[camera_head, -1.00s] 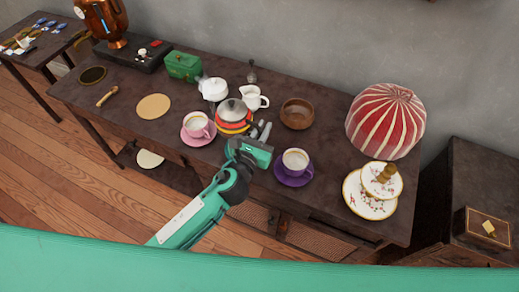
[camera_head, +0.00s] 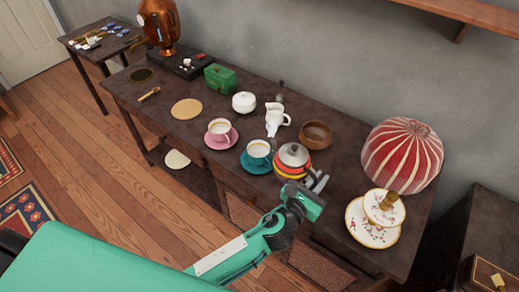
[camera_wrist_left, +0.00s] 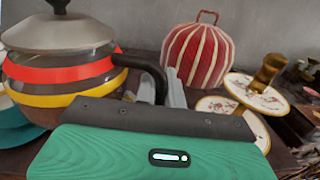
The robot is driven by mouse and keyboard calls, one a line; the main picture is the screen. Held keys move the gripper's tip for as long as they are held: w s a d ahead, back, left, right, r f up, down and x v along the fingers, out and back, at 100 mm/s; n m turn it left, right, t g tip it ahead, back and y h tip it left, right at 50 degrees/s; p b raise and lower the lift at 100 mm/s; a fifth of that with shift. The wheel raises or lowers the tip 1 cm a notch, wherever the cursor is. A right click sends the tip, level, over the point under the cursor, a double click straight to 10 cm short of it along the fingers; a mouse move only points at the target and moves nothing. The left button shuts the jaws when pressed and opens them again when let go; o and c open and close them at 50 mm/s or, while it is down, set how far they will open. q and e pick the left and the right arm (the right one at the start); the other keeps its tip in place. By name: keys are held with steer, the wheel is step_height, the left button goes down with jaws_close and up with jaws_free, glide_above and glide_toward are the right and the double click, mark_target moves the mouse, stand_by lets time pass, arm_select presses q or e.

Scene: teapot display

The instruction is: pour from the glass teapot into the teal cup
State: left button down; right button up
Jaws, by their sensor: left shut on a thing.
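The glass teapot (camera_head: 293,162), with red and yellow bands and a metal lid, is just right of the teal cup (camera_head: 258,150) in the head view. The cup stands upright on a teal saucer (camera_head: 249,167). My left gripper (camera_head: 312,184) is shut on the teapot's dark handle, at the teapot's near right side. In the left wrist view the teapot (camera_wrist_left: 62,65) fills the left and looks about level, with its handle (camera_wrist_left: 152,75) running down behind my gripper. The teapot's spout is not clear. My right gripper is out of view.
A red striped cosy (camera_head: 402,155) and a tiered plate stand (camera_head: 371,230) are to the right.

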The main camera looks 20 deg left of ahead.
mark_target(305, 170)
arm_select(q)
steer(key=shift+a+r, duration=0.1)
steer(key=shift+r, duration=0.15)
steer(key=w+a+n+p, duration=0.1)
steer(key=a+r+n+p, duration=0.1)
steer(key=n+p, duration=0.1)
steer(key=shift+w+a+r+g, duration=0.1)
steer(key=shift+w+r+g, duration=0.2)
steer(key=shift+w, duration=0.05)
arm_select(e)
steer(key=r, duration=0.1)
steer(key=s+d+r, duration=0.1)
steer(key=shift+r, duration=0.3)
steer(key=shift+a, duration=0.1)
arm_select(q)
steer(key=shift+w+a+r+n, duration=0.1)
steer(key=shift+a+r+n, duration=0.1)
steer(key=shift+n, duration=0.2)
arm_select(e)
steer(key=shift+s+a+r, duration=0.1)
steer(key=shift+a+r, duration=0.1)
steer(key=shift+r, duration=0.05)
arm_select(q)
steer(key=shift+p, duration=0.3)
steer(key=shift+w+a, duration=0.1)
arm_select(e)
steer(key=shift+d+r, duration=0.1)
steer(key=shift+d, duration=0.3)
